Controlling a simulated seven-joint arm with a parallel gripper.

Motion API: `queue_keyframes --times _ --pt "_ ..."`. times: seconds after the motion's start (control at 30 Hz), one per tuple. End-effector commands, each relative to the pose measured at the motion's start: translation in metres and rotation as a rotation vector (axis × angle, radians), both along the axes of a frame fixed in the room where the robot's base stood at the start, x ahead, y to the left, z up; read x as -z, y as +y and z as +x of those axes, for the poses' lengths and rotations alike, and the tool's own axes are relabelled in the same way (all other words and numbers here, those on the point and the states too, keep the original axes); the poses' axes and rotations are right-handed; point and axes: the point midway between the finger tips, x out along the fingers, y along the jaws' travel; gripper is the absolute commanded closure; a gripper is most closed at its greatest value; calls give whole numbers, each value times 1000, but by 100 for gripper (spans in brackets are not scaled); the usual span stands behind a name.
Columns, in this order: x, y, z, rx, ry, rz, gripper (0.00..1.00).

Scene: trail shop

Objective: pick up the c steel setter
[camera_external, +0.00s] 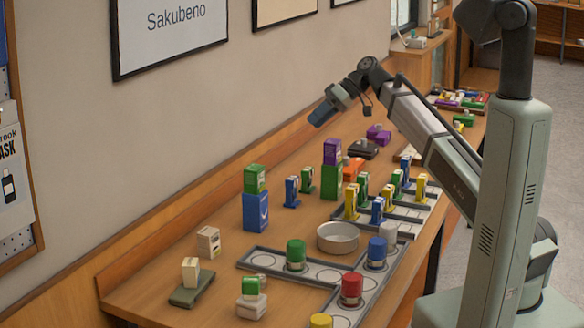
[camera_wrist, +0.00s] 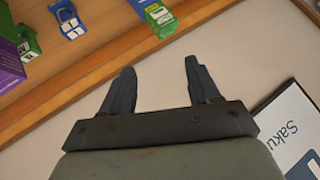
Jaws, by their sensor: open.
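I cannot tell for certain which thing is the c steel setter. Small upright clip-shaped pieces stand on the table: a blue one (camera_external: 292,191) and a green one (camera_external: 308,180) near the stacked boxes, and several yellow, blue and green ones, such as a yellow one (camera_external: 352,202), on a grey tray (camera_external: 408,214). The wrist view shows the blue piece (camera_wrist: 68,20) and the green one (camera_wrist: 28,42) at its upper left. My gripper (camera_external: 322,113) is above the table near the wall, well apart from them. In the wrist view my gripper (camera_wrist: 159,66) is open and empty.
Stacked boxes, green over blue (camera_external: 256,212) and purple over green (camera_external: 332,182), stand tall. A round pale dish (camera_external: 338,238) and a grey tray of coloured capped jars (camera_external: 322,273) are nearer. The wall (camera_external: 200,130) bounds the table's left side.

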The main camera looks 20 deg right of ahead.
Motion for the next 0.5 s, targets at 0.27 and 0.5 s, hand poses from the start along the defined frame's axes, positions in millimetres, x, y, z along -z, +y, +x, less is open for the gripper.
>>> queue_keyframes --times 0.27,0.5 --pt "28 93 -78 -233 -95 -117 39" --pt "77 149 -146 -376 -161 -235 39"
